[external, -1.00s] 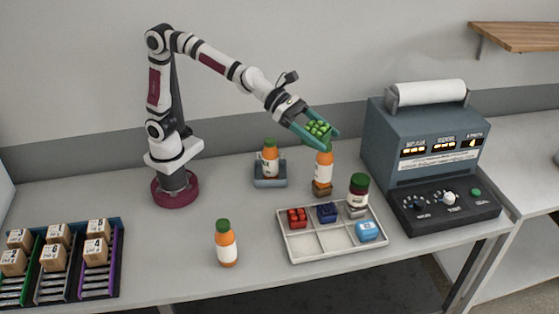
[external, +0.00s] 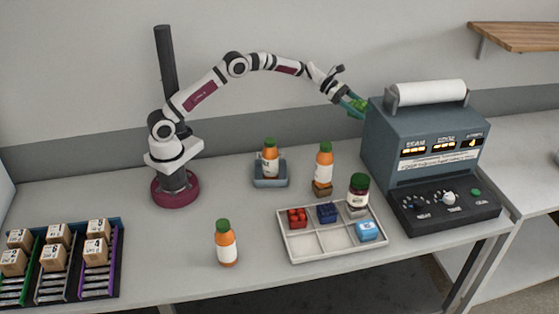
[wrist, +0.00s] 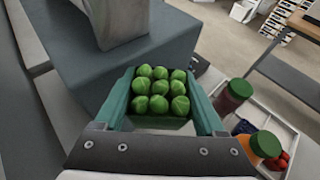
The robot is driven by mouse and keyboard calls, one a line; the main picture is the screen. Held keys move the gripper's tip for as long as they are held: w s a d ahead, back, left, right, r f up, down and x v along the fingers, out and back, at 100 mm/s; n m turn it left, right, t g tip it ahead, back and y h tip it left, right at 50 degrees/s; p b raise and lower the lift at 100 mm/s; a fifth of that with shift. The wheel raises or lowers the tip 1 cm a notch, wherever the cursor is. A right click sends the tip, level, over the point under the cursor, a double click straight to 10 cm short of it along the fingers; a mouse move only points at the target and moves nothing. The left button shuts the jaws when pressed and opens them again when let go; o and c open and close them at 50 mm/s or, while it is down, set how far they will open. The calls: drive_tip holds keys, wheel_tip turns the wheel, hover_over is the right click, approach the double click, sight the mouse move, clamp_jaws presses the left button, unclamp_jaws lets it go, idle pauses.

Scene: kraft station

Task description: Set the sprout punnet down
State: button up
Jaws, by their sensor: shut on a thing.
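The sprout punnet (wrist: 158,93) holds several round green sprouts and sits between the two fingers of my gripper in the wrist view. My gripper (external: 357,106) is shut on it and holds it well above the table, at the left side of the blue-grey machine (external: 415,135) in the external view. The punnet (external: 357,102) shows there only as a small green patch, mostly hidden by the fingers. In the wrist view the machine's top (wrist: 170,45) lies just beyond the punnet. I cannot tell whether they touch.
A sectioned white tray (external: 333,243) holds red, dark blue and light blue items. A dark jar (external: 358,192) stands at its right edge. Orange bottles stand at the tray's back (external: 323,165), in a small blue-grey holder (external: 270,182) and at the front (external: 226,245). Boxes fill a rack (external: 65,262) at left.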

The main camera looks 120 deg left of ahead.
sight(352, 171)
wheel_tip(352, 171, down, 24)
drive_tip(key=shift+f, duration=0.1)
idle(0.3)
drive_tip(key=shift+f, duration=0.15)
drive_tip(key=o, duration=1.1)
drive_tip(key=shift+c, duration=0.2)
